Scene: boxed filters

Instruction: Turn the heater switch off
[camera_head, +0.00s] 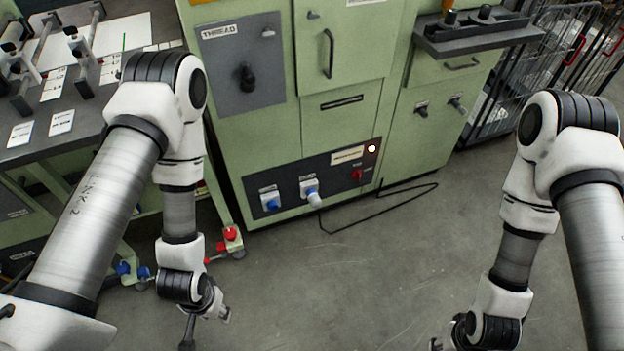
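A low dark panel (325,182) on the front of the green machine carries a small red switch (357,175), with a lit round lamp (372,149) above it. The small labels there are too blurred to read, so I cannot confirm which control is the heater switch. My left gripper (206,323) hangs over the floor at the lower left, well apart from the panel, with its fingers spread and nothing between them. My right gripper (437,345) is at the bottom edge, mostly cut off, and its finger opening is hidden.
A black cable (375,212) lies on the floor. A workbench (60,140) is at left, wire carts (500,100) at right.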

